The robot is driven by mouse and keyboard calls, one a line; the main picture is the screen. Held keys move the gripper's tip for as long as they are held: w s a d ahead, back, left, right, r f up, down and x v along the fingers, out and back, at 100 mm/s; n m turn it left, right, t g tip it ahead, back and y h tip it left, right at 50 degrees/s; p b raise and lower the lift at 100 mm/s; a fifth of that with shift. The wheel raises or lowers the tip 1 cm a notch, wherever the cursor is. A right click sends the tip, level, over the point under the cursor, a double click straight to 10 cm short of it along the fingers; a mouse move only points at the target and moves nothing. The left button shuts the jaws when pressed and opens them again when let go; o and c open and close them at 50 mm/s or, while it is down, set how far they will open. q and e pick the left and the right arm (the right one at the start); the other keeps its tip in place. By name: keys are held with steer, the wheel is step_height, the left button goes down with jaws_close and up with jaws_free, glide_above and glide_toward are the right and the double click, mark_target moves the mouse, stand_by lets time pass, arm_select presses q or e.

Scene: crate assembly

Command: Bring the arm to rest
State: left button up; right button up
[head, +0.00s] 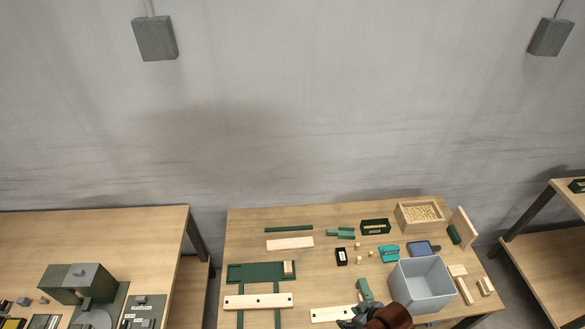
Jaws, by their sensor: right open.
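My right gripper (352,322) shows at the bottom edge, low over the front of the middle table, with a brown-red part of my arm behind it. It is small and partly cut off by the frame edge. It is near the right end of a pale wooden slat (330,314) and just below a green part (364,290). I cannot see anything held in it. My left gripper is not in view.
The middle table (340,215) holds a grey bin (424,286) right of my gripper, a green frame with a slat (258,302), and a wooden box of small yellowish pieces (421,204). Small parts lie between them. A left table (120,226) carries a green machine (76,284).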

steer(key=s+d+r+m+h, duration=0.35)
steer(key=s+d+m, duration=0.35)
steer(key=s+d, duration=0.75)
step_height(320, 180, down, 40)
steer(key=g+b, duration=0.2)
steer(key=b, duration=0.8)
steer(key=s+f+b, duration=0.4)
steer(key=s+f, duration=0.5)
steer(key=f, duration=0.4)
steer(key=s+f+n+g+b, duration=0.1)
steer(key=s+f+b, duration=0.3)
steer(key=s+f, duration=0.6)
step_height(320, 180, down, 4)
steer(key=shift+s+b, duration=0.15)
steer(key=shift+b, duration=0.15)
